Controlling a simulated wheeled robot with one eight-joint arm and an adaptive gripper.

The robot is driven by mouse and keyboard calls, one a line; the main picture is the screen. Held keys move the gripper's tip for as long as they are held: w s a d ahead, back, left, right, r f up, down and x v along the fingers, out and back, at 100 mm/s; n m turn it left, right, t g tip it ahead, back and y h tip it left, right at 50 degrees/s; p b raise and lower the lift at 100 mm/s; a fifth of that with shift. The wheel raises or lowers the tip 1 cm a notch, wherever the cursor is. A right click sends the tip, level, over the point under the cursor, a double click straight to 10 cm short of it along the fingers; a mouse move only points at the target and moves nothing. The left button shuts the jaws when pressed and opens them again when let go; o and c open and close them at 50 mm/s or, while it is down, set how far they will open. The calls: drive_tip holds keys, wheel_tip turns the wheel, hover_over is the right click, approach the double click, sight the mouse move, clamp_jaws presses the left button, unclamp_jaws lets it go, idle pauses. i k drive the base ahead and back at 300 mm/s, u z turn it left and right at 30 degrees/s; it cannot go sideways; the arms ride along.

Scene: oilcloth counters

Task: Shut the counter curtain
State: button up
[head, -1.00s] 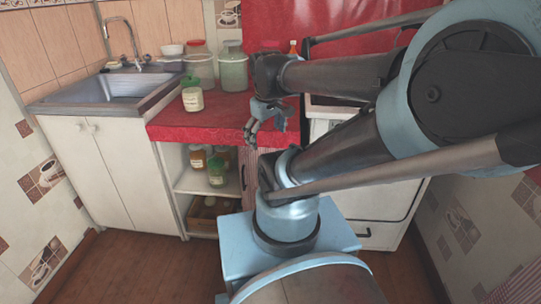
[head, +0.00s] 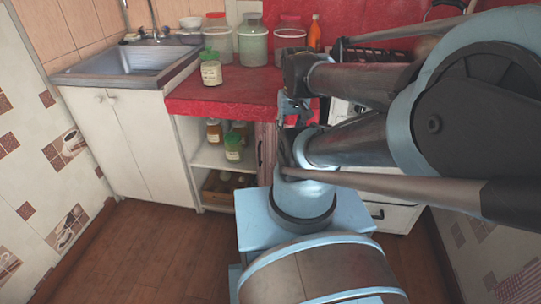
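The counter curtain (head: 266,150) is a narrow reddish striped strip under the red counter (head: 225,95). It hangs bunched at the right of an open shelf bay, partly hidden behind my arm. The bay to its left is uncovered and shows jars (head: 233,146) on a shelf and a crate (head: 216,190) below. My gripper (head: 290,112) is in front of the counter's right end, just above and right of the visible curtain. Its fingers are small and dark against the arm, so I cannot tell if they are open or touching the cloth.
A green-lidded jar (head: 211,68) stands near the counter's front edge. Larger jars (head: 251,45) and an orange bottle (head: 314,33) stand behind it. A sink cabinet (head: 125,135) is at left, and a white stove (head: 395,216) is behind my arm. The floor (head: 150,245) at left is clear.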

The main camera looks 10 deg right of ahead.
sight(266, 134)
drive_tip(key=z, duration=0.7)
drive_tip(key=k, duration=0.75)
drive_tip(key=u, duration=0.65)
drive_tip(key=k, duration=0.75)
